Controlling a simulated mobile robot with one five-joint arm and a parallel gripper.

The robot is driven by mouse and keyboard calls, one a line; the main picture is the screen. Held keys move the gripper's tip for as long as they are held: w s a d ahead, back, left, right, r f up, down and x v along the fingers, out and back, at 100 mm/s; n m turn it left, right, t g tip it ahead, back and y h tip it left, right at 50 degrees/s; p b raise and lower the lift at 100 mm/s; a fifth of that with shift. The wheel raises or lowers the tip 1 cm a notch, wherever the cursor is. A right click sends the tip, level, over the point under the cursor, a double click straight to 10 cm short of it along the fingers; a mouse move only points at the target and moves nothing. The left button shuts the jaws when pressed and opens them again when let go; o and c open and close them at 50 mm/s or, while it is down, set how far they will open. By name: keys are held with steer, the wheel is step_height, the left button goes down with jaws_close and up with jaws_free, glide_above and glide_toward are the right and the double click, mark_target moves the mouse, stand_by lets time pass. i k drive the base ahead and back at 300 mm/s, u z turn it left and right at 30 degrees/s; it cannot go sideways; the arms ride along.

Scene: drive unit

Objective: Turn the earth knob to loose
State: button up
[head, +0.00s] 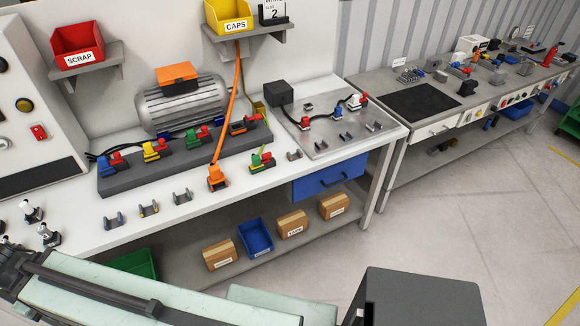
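A small green connector with a red top part (264,159) and a yellow-green lead stands near the front edge of the workbench, right of an orange plug. It looks like the earth one, but its label is too small to read. A second green and red connector (197,137) sits on the dark terminal block (180,165), in a row with blue, yellow and another red-topped one. I cannot tell how any knob is set. My arm crosses the bottom of the head view. My gripper's fingers are not in the picture.
The orange plug (217,179) stands at the bench front beside several empty grey clips (149,208). A motor (183,104) stands behind the block. A grey plate (345,135) with connectors lies to the right. Open floor (455,205) lies right of the bench.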

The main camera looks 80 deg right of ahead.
mark_target(266, 157)
steer(key=k, duration=0.45)
steer(key=z, duration=3.25)
steer(key=i, duration=0.75)
steer(key=u, duration=1.65)
steer(key=k, duration=0.5)
steer(key=u, duration=0.05)
